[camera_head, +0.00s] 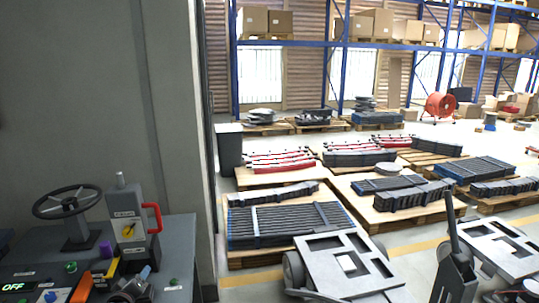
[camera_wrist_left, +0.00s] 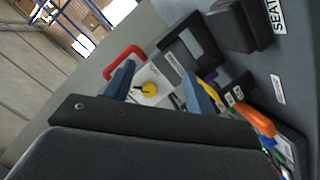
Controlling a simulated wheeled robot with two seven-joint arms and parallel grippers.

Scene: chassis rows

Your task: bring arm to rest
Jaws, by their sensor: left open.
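My left gripper (camera_wrist_left: 158,72) shows in the left wrist view with its two blue-grey fingers apart and nothing between them. Beyond the fingers is a grey control box with a yellow knob (camera_wrist_left: 149,90) and a red handle (camera_wrist_left: 122,60). In the head view a dark, partly cut-off shape low over the console, which looks like my left gripper (camera_head: 134,285), is below the box with the red handle (camera_head: 153,217). I cannot tell whether the fingers touch anything. My right gripper is not in view.
The console (camera_head: 175,245) carries a black steering wheel (camera_head: 68,203), an orange lever (camera_head: 81,288) and several buttons. A grey pillar (camera_head: 165,100) rises behind it. To the right are a wheeled cart (camera_head: 325,272), pallets with stacked dark parts (camera_head: 285,222) and blue racking (camera_head: 344,60).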

